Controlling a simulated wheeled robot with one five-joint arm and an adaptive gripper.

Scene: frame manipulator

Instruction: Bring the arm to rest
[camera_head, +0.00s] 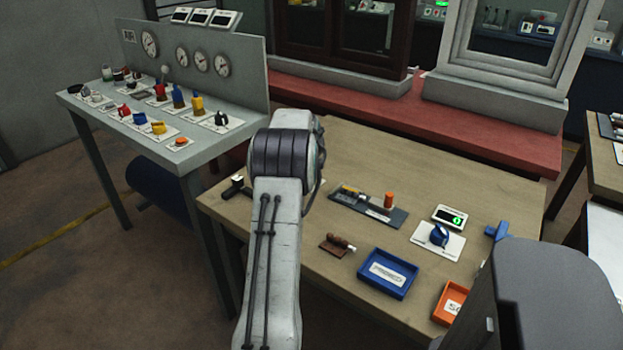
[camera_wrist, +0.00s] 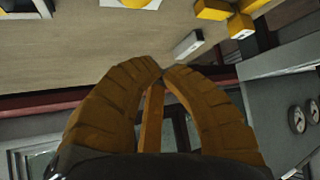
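My arm (camera_head: 277,265) rises from the bottom of the head view, pale grey with a dark banded joint, in front of the wooden workbench (camera_head: 330,260). My gripper is hidden behind the arm in that view. In the wrist view my gripper (camera_wrist: 162,69) shows ribbed orange-brown fingers with their tips drawn together. Nothing is seen held between them. The fingertips overlap the edge of a wooden surface in that picture, and I cannot tell their distance from it.
The workbench carries a blue tray (camera_head: 388,275), an orange tray (camera_head: 442,312), a dark tool strip (camera_head: 350,208) and a small display (camera_head: 450,217). A grey bench (camera_head: 192,152) with gauges and small items stands left. The wrist view shows yellow blocks (camera_wrist: 240,26) and a white block (camera_wrist: 188,45).

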